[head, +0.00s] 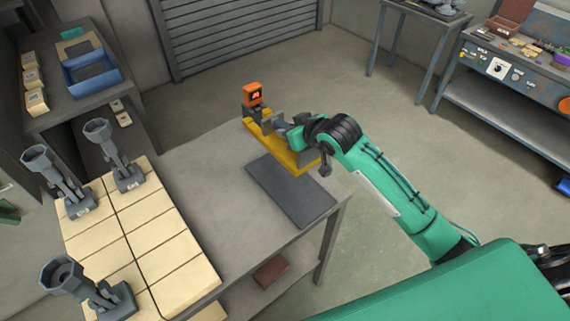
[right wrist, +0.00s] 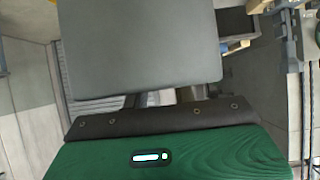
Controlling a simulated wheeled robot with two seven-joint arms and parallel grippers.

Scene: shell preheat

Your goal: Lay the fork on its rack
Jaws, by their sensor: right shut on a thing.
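My right gripper (head: 283,131) is shut at the yellow stand (head: 298,160) on the grey table, low over its right part. Small grey parts (head: 266,121) lie between the gripper and the orange device; they may belong to the fork and its rack, but I cannot separate them. The thing in the jaws is mostly hidden by the hand. In the right wrist view a broad plain grey surface (right wrist: 140,50) fills the upper middle and the fingertips do not show. I cannot tell whether the fork touches its rack. My left gripper is out of view.
An orange device (head: 252,95) with a red display stands at the stand's far end. A dark mat (head: 290,190) lies in front, empty. Three grey funnel-topped shells, one at the front left (head: 65,275), stand on tan tiles (head: 160,225). The table's middle (head: 205,170) is clear.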

